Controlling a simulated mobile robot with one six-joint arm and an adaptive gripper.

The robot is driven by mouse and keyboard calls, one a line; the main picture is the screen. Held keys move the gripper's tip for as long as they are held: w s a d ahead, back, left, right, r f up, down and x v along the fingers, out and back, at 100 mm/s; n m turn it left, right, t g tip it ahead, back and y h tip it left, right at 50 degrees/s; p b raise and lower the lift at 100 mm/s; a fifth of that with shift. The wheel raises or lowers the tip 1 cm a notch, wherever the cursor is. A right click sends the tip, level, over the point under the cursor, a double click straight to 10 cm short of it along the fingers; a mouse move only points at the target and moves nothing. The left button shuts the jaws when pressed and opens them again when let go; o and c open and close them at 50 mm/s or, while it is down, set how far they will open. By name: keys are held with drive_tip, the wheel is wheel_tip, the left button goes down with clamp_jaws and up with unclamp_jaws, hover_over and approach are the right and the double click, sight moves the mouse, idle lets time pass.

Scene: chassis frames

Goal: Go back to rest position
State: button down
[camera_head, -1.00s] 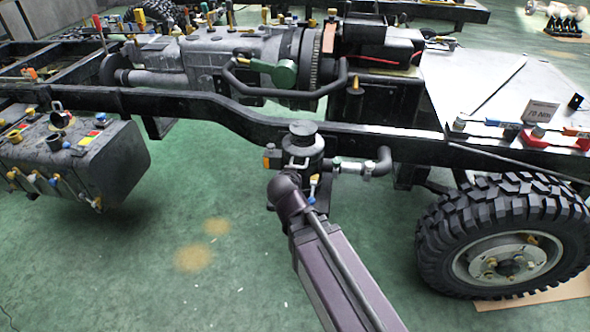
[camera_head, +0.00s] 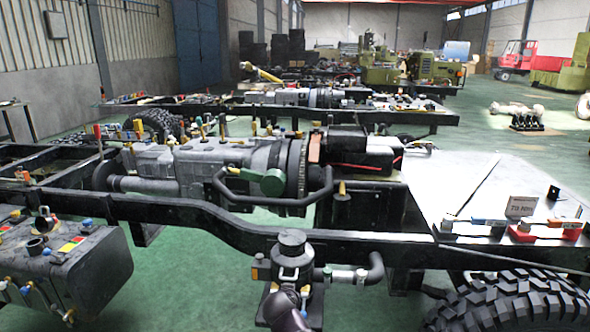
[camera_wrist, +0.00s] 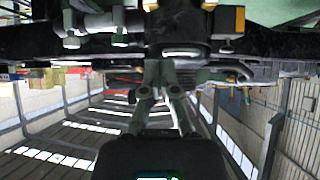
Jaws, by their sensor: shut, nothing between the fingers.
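My gripper (camera_wrist: 158,75) shows in the wrist view, its grey fingers reaching up from the dark wrist body at the bottom. The fingers are together with nothing between them. Dark chassis parts cross the top of that view, close to the fingertips; I cannot tell whether they touch. In the head view only the end of a dark purple-grey link of my arm (camera_head: 286,310) shows at the bottom centre, in front of a dark cylindrical unit (camera_head: 293,262) on the chassis frame. My gripper is not visible in the head view.
The chassis rail (camera_head: 190,214) runs across the head view, with the gearbox (camera_head: 215,165) behind it. A tank (camera_head: 75,268) is at left, a large tyre (camera_head: 515,305) at lower right. A metal plate (camera_head: 480,182) carries tools and a sign. Green floor (camera_head: 190,285) is open between tank and cylindrical unit.

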drive_tip(key=s+d+f+n+g+y, duration=0.1)
drive_tip(key=s+d+f+g, duration=0.35)
drive_tip(key=d, duration=0.45)
drive_tip(key=s+d+f+g+y, duration=0.1)
drive_tip(key=s+d+f+g, duration=0.2)
drive_tip(key=s+d+g, duration=0.45)
wheel_tip(320, 180, up, 22)
drive_tip(key=w+d+t+p, duration=0.1)
drive_tip(key=p, duration=2.1)
drive_tip(key=shift+w+d+r+t, duration=0.2)
drive_tip(key=shift+w+d+t, duration=0.1)
drive_tip(key=shift+w+t, duration=0.1)
